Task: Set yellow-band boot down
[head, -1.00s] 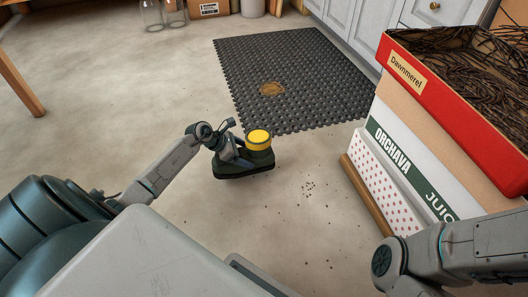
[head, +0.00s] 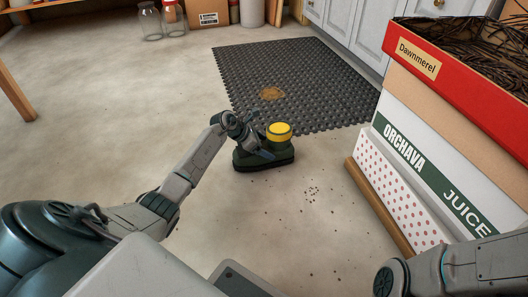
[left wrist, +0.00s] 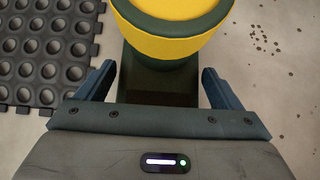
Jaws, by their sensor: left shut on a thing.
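The yellow-band boot (head: 279,145) is dark green with a yellow top band and shows upright in the head view, just in front of the mat's near edge. My left gripper (head: 262,150) is shut on the boot from its left side. In the left wrist view, the boot (left wrist: 160,75) stands between the two blue fingers of the left gripper (left wrist: 158,88). I cannot tell whether its sole touches the floor. My right arm comes in at the lower right of the head view; its gripper is out of frame.
A black studded mat (head: 325,85) with a brown dirt patch (head: 271,93) lies beyond the boot. Stacked boxes (head: 440,150), with a red tray (head: 430,65) on top, stand at the right. Dark crumbs (head: 312,193) lie on the floor. The floor at the left is clear.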

